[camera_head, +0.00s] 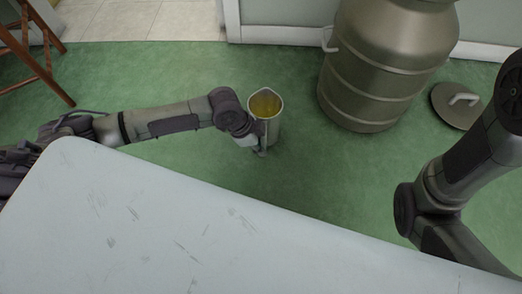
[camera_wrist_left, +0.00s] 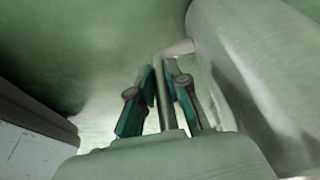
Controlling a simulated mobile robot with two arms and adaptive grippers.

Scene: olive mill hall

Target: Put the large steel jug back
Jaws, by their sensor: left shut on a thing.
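The large steel jug (camera_head: 275,128) is upright in the head view, with a yellow-green liquid inside. It is beyond the far edge of the white table, over the green floor; I cannot tell how high. My left gripper (camera_head: 260,150) is at the jug's near left side. In the left wrist view, the gripper (camera_wrist_left: 163,90) has its two fingers closed on the jug's upright handle, and the jug's pale body (camera_wrist_left: 255,70) fills the right side. My right arm shows at the right of the head view, but its gripper is out of the picture.
A large ribbed steel drum (camera_head: 385,65) stands on the green floor (camera_head: 190,75), right of the jug. A round lid (camera_head: 458,104) with a handle lies beside it. A wooden stool (camera_head: 35,50) is at upper left. The white table (camera_head: 130,230) fills the front, bare where visible.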

